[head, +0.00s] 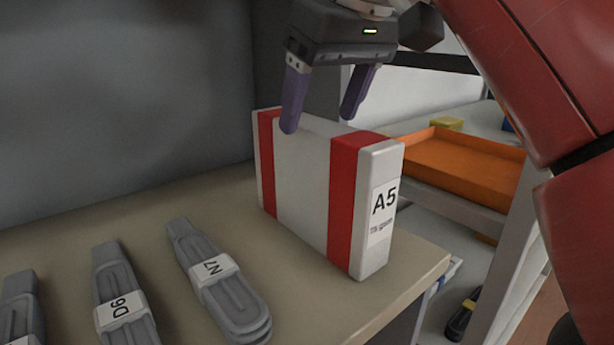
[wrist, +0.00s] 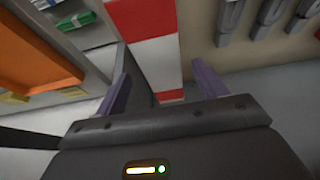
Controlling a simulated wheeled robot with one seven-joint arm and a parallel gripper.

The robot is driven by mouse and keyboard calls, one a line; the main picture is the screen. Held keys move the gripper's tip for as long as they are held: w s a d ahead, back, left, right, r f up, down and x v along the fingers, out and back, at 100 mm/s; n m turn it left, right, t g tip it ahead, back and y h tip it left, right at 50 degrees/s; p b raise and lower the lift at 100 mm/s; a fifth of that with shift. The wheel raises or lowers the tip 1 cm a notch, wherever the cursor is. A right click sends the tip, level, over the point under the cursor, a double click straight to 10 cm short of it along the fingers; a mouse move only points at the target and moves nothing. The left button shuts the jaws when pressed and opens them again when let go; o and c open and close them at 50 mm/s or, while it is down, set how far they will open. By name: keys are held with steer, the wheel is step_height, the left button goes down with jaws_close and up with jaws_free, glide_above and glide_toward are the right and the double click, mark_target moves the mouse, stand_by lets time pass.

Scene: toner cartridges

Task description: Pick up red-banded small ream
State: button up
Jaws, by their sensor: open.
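The red-banded small ream (head: 308,180) stands upright on its edge near the right end of the shelf. It is white with two red bands and an "A5" label on its end. My gripper (head: 319,124) is open above the ream's top edge, toward its far half, with one purple finger on the near side and the other behind. In the wrist view the ream (wrist: 152,62) runs between the two spread fingers of my gripper (wrist: 160,88). Nothing is held. Whether the fingers touch the ream cannot be told.
Grey toner cartridges labelled N7 (head: 222,280) and D6 (head: 122,297) lie left of the ream on the beige shelf (head: 205,200), with another at the left edge. A grey wall stands behind. An orange tray (head: 460,168) sits on a separate rack to the right.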

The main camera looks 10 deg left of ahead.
mark_target(311, 149)
steer(key=shift+s+x, duration=0.15)
steer(key=shift+x, duration=1.45)
steer(key=shift+s+x, duration=0.1)
steer(key=shift+x, duration=1.5)
steer(key=shift+d+f, duration=0.1)
jaws_close()
